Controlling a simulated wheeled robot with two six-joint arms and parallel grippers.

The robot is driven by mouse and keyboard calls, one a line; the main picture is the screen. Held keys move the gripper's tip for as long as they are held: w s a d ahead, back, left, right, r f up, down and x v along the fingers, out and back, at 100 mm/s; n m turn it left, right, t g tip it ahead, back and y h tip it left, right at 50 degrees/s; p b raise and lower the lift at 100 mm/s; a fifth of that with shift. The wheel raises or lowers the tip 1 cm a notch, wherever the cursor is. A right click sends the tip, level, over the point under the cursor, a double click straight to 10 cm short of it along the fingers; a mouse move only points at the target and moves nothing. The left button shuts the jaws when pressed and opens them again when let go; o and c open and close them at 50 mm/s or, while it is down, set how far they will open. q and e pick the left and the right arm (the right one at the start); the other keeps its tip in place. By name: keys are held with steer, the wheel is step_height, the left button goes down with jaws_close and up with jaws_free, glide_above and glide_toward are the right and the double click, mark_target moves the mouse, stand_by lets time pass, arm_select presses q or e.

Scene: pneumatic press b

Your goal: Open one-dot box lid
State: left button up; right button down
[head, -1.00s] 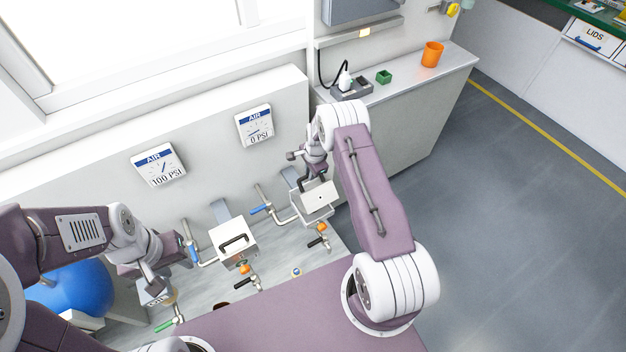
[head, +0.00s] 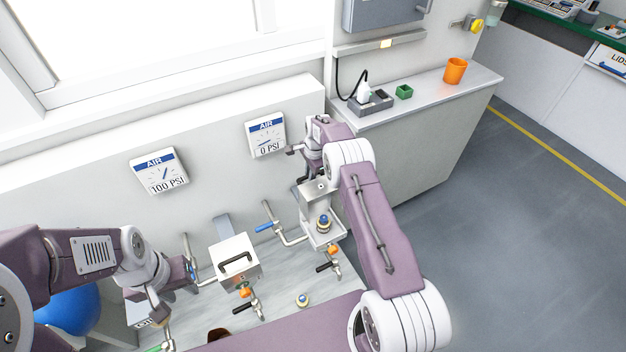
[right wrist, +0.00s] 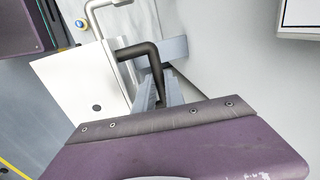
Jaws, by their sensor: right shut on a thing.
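The one-dot box (head: 318,238) stands on the bench at the centre of the head view. Its lid (head: 321,188) is tilted up and back, with one dark dot near its edge, and the inside shows. A blue and yellow round part (head: 323,223) sits inside. My right gripper (right wrist: 158,92) is shut on the dark lid handle (right wrist: 140,49); the lid's white plate shows beside it in the right wrist view (right wrist: 80,85). In the head view the right fingertips are mostly hidden behind the wrist. My left gripper (head: 157,312) hangs at the lower left, its fingers too small to judge.
A second box (head: 235,262) with its lid down stands to the left. Another blue and yellow part (head: 302,300) lies on the bench. Gauges reading 100 PSI (head: 158,171) and 0 PSI (head: 266,135) are behind.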

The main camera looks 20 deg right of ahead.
steer(key=shift+w+r, duration=0.15)
steer(key=shift+w, duration=0.3)
steer(key=c, duration=1.5)
jaws_free()
steer(key=shift+a, duration=0.1)
steer(key=shift+s, duration=0.1)
step_height(320, 180, up, 9)
steer(key=s+p, duration=0.1)
steer(key=shift+s, duration=0.35)
